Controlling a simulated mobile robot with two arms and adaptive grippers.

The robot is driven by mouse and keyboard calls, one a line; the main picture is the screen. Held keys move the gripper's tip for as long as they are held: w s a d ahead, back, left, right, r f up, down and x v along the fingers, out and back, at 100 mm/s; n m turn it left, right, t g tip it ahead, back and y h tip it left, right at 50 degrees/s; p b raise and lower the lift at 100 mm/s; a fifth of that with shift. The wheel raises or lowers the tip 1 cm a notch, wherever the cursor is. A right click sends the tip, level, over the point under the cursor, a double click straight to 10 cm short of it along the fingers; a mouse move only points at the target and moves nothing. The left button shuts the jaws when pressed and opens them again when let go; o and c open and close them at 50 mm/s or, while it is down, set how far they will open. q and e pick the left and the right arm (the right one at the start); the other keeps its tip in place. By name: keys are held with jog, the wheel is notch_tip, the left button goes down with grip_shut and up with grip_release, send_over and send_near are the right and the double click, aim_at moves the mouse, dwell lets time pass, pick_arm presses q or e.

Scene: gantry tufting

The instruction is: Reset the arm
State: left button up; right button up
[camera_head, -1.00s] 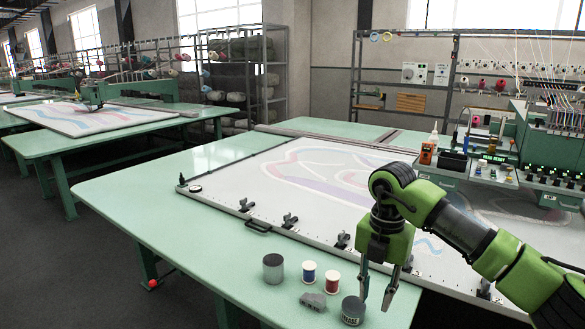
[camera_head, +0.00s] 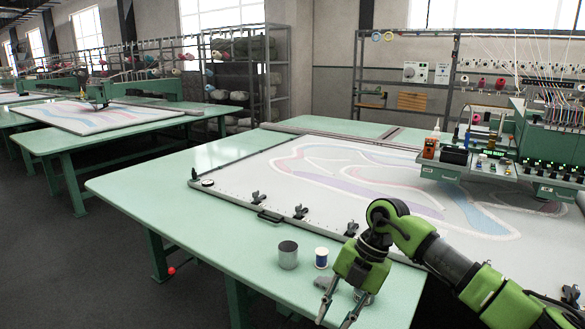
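My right arm comes in from the right, and its green gripper (camera_head: 333,319) hangs tilted over the near edge of the green table (camera_head: 180,187). Its two fingers are apart and nothing shows between them; the tips reach close to the bottom of the picture. A grey can (camera_head: 288,255) and a blue spool (camera_head: 321,258) stand upright just left of the gripper. A grey block (camera_head: 324,282) lies partly behind the fingers. A dark grey round piece (camera_head: 363,297) shows partly behind the gripper's right side. My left gripper is not in view.
A framed tufting cloth (camera_head: 250,180) with clamps covers much of the table beyond the gripper. The tufting machine (camera_head: 545,140) with its tool tray stands at the right. The table's left part is clear. Shelves (camera_head: 240,75) stand at the back.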

jog(key=w+a+f+m+t+y, duration=0.35)
jog(key=a+f+m+y, duration=0.25)
jog(key=a+f+y, duration=0.45)
jog(key=d+f+m+t+h, duration=0.3)
jog(key=d+f+m+t, duration=0.3)
jog(key=f+m+t, duration=0.55)
jog(key=s+d+f+m+g+h, duration=0.1)
jog(key=s+d+f+m+h, duration=0.2)
jog(key=f, duration=0.6)
jog(key=s+d+f+m+g+h, duration=0.1)
jog(key=s+d+f+h, duration=0.25)
jog(key=d+f, duration=0.35)
jog(key=s+d+f+m+g+h, duration=0.2)
jog(key=s+d+f, duration=0.1)
jog(key=s+f, duration=0.55)
jog(key=s+d+f+m+g+h, duration=0.1)
jog(key=s+d+f+g, duration=0.3)
jog(key=s, duration=0.8)
jog(key=s+d+f+m+g+h, duration=0.1)
jog(key=s+f+m+h, duration=0.1)
jog(key=s+f, duration=0.75)
jog(key=s+d+f+m+g, duration=0.1)
jog(key=s+g, duration=0.2)
jog(key=s, duration=1.3)
jog(key=shift+s+f+g, duration=0.3)
jog(key=shift+s, duration=0.05)
